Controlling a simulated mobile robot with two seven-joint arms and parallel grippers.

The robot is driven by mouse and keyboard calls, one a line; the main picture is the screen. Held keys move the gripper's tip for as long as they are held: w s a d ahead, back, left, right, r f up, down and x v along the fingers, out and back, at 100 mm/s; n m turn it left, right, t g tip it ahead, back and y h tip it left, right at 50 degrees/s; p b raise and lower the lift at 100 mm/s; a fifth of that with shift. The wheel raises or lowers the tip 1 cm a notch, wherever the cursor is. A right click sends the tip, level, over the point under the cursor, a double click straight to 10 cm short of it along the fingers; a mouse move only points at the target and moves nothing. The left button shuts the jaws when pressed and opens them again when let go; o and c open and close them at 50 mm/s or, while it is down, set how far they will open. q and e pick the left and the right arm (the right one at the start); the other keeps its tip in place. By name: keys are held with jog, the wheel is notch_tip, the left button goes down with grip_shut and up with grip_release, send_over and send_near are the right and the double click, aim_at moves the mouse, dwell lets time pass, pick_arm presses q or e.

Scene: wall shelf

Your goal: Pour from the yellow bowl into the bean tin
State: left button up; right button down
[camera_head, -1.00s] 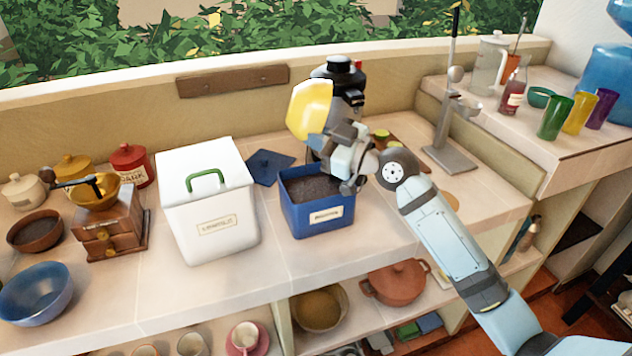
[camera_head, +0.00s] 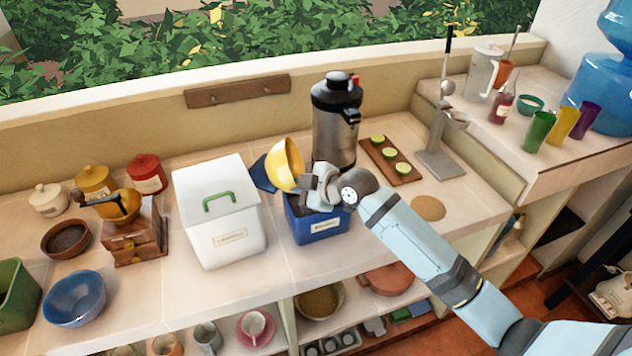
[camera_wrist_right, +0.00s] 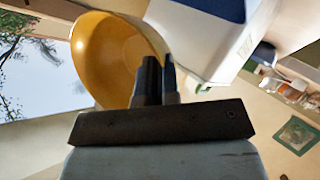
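The yellow bowl (camera_head: 288,164) is held tilted on its side, above the back left part of an open blue tin (camera_head: 322,230). It also shows in the wrist view (camera_wrist_right: 115,60), where its inside looks bare. The blue tin, with a pale label, stands on the counter; I take it for the bean tin, but cannot read the label. My right gripper (camera_head: 306,184) is shut on the bowl's rim, also seen in the wrist view (camera_wrist_right: 158,78). The gripper and bowl hide most of the tin's mouth. My left gripper is not in view.
A white tin (camera_head: 217,222) with a green handle stands just left of the blue tin. A black and steel flask (camera_head: 336,125) stands close behind. A board with lime halves (camera_head: 390,160) and a tan round mat (camera_head: 428,208) lie to the right.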

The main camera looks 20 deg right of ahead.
aim_at(290, 173)
jog(key=h+p, duration=0.1)
jog(key=p, duration=0.3)
jog(key=a+n+g+h+p, duration=0.1)
jog(key=h+p, duration=0.1)
jog(key=p, duration=0.2)
jog(key=shift+w+g, duration=0.2)
jog(key=shift+g, duration=0.1)
jog(key=r, duration=0.1)
jog(key=r+h, duration=0.1)
jog(key=r+n+h, duration=0.1)
jog(key=shift+w+a+r+g, duration=0.15)
jog(key=shift+a+r+g, duration=0.05)
jog(key=shift+a+g, duration=0.2)
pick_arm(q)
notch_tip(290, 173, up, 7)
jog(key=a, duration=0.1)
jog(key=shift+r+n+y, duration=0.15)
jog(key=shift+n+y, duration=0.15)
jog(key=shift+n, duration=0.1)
pick_arm(e)
jog(key=w+a+r+n+g+h, duration=0.1)
jog(key=a+r+n+g+h, duration=0.1)
jog(key=a+r+h, duration=0.2)
jog(key=a+h, duration=0.2)
jog(key=shift+w+a+r+h, duration=0.3)
jog(key=shift+w+r, duration=0.05)
jog(key=shift+w, duration=0.05)
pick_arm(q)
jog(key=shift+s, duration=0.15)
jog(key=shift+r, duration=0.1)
